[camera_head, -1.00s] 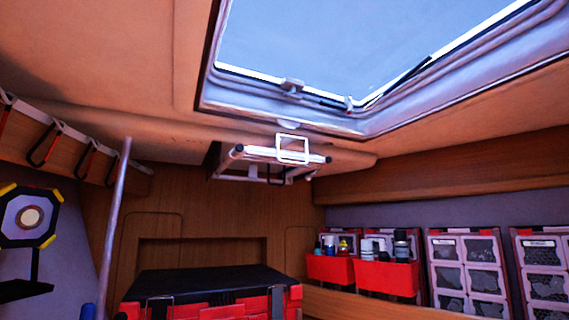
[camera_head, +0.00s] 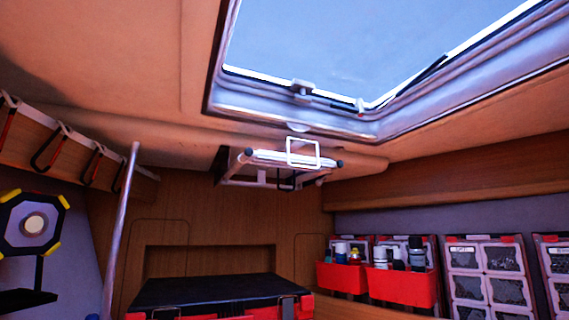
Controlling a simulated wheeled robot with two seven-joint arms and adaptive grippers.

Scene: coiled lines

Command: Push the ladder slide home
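The ladder slide (camera_head: 262,158) is a pale metal frame with dark end caps, set under the ceiling at the middle of the view. A white rectangular loop (camera_head: 303,152) stands up at its front. The slide's near end sticks out from a dark recess in the ceiling; how far it goes in at the back is hidden. Neither of my grippers is in view, and nothing of mine touches the slide.
An open skylight (camera_head: 365,50) fills the upper right. A red and black case (camera_head: 215,290) lies below the slide. An upright pole (camera_head: 122,230) stands at left, near hanging hooks (camera_head: 50,145) and a work lamp (camera_head: 33,224). Red bins (camera_head: 402,287) and clear drawers (camera_head: 488,275) line the right.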

